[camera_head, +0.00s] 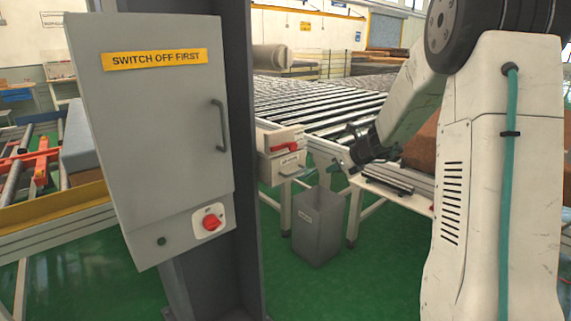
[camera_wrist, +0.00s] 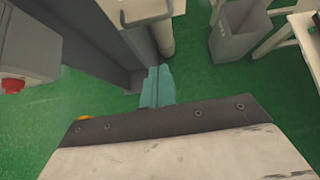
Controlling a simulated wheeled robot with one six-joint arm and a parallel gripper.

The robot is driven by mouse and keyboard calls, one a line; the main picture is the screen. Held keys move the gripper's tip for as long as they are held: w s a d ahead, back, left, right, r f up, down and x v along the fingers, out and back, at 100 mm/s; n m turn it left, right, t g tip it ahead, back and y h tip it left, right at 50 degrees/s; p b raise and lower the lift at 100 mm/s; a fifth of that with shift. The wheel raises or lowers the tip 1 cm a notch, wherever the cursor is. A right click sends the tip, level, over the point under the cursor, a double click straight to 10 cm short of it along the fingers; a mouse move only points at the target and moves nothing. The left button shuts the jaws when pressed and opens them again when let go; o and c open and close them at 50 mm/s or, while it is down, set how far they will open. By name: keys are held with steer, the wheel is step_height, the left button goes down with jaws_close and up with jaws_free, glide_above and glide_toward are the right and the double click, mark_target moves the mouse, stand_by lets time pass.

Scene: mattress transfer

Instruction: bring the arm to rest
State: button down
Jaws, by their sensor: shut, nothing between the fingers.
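My gripper (camera_wrist: 157,78) shows in the wrist view as two teal fingers pressed together with nothing between them. It is above the green floor, near the foot of a dark post (camera_wrist: 92,45). In the head view my white arm fills the right side and bends down to a dark wrist, left of the arm's upright part. The fingers there are small and hard to make out, in front of the roller conveyor (camera_head: 325,105). My gripper appears clear of the things around it, though the distance to the post is hard to judge.
A grey cabinet (camera_head: 155,130) with a red switch stands on the post at left. A grey bin (camera_head: 318,228) stands on the floor, beside a white table (camera_head: 415,202). A white box with a red handle (camera_head: 282,150) is by the conveyor. Green floor (camera_head: 345,285) is open in front.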

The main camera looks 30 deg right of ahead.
steer(key=s+a+r+n+g+y, duration=0.1)
steer(key=s+a+n+g+y, duration=0.35)
steer(key=s+a+n, duration=1.25)
steer(key=s+a+r+n+g+h, duration=0.1)
steer(key=s+a+r+n+h, duration=0.1)
steer(key=s+n, duration=0.3)
steer(key=s+a+r+n+g+h, duration=0.1)
steer(key=s+n, duration=0.4)
steer(key=s, duration=0.5)
steer(key=s+a+r+n+g+h, duration=0.1)
steer(key=s+a+r+n+h, duration=0.2)
steer(key=s, duration=0.5)
steer(key=shift+a+n+g+h, duration=0.35)
steer(key=shift+n+h, duration=0.3)
steer(key=shift+n, duration=0.75)
